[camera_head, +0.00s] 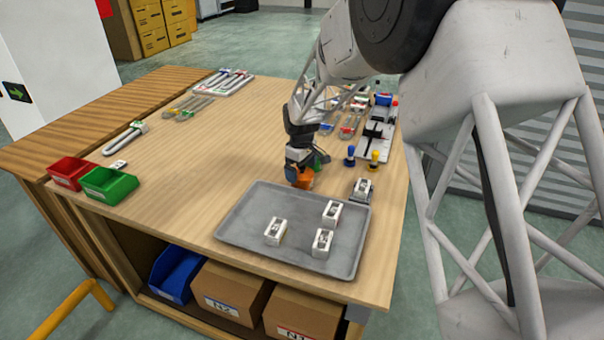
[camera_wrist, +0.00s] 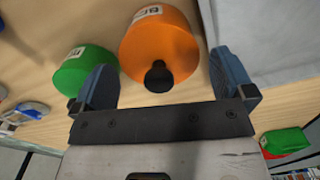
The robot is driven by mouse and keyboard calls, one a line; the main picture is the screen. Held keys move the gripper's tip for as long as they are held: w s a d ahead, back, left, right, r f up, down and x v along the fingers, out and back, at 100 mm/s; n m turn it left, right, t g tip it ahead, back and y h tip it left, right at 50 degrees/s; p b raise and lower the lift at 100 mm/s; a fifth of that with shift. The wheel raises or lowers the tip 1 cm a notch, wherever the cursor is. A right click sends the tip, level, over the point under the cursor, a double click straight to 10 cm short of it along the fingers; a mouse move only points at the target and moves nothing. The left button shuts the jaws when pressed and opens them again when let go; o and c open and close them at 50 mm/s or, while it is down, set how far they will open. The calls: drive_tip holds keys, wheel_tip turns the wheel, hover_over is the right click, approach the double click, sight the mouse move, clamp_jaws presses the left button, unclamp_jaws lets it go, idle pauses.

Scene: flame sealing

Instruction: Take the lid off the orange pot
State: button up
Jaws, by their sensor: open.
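The orange pot (camera_head: 301,181) stands on the table just behind the grey tray, partly hidden by my gripper (camera_head: 300,160) above it. In the wrist view the orange pot (camera_wrist: 160,40) is seen from close by, with a white label and a black knob (camera_wrist: 158,77) on its lid. My gripper (camera_wrist: 160,78) is open. In that view the knob appears between the two blue-grey fingers, apart from both. Nothing is held. The lid's seam with the pot cannot be made out.
A green pot (camera_wrist: 84,70) stands close beside the orange one, near one finger. The grey tray (camera_head: 240,235) holds several white blocks. Blue and yellow knobbed tools (camera_head: 374,160) stand to the right. Red and green bins (camera_head: 109,184) sit at left. The middle-left tabletop is clear.

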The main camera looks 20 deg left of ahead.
drive_tip(key=shift+c, duration=0.3)
drive_tip(key=c, duration=0.7)
drive_tip(key=shift+r, duration=0.1)
drive_tip(key=shift+r, duration=0.8)
wheel_tip(320, 180, up, 2)
drive_tip(key=shift+r, duration=0.1)
drive_tip(key=s+d, duration=0.3)
drive_tip(key=s, duration=0.1)
drive_tip(key=s+d, duration=0.3)
drive_tip(key=s, duration=0.2)
drive_tip(key=s+d+r, duration=0.1)
drive_tip(key=s+d, duration=0.1)
drive_tip(key=s, duration=0.2)
drive_tip(key=shift+s+d, duration=0.2)
drive_tip(key=shift+d, duration=0.2)
